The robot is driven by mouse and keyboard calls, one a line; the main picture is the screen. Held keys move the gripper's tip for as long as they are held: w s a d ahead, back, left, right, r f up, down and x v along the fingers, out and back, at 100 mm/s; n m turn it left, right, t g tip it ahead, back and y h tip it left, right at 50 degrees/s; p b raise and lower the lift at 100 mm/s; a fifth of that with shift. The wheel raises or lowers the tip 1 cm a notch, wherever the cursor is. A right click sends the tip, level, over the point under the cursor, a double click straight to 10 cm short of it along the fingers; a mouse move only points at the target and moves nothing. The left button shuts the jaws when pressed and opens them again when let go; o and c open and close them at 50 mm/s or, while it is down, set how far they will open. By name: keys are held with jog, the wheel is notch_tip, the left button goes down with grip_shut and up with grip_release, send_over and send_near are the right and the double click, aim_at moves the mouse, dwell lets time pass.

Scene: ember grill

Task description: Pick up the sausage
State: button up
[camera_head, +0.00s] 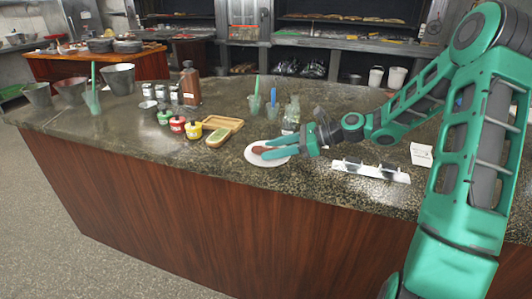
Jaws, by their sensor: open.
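A brown sausage (262,150) lies on a white plate (252,159) near the front edge of the stone counter. My gripper (268,150) reaches in from the right, low over the plate. Its green fingers are open, and the sausage's visible end shows at their tips. The rest of the sausage is partly hidden by the fingers. I cannot tell whether the fingers touch it.
A glass bottle (291,112) stands behind my gripper. A metal holder (371,170) lies to the right. The counter's front left is clear.

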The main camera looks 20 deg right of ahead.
grip_shut()
jog(key=shift+r, duration=0.15)
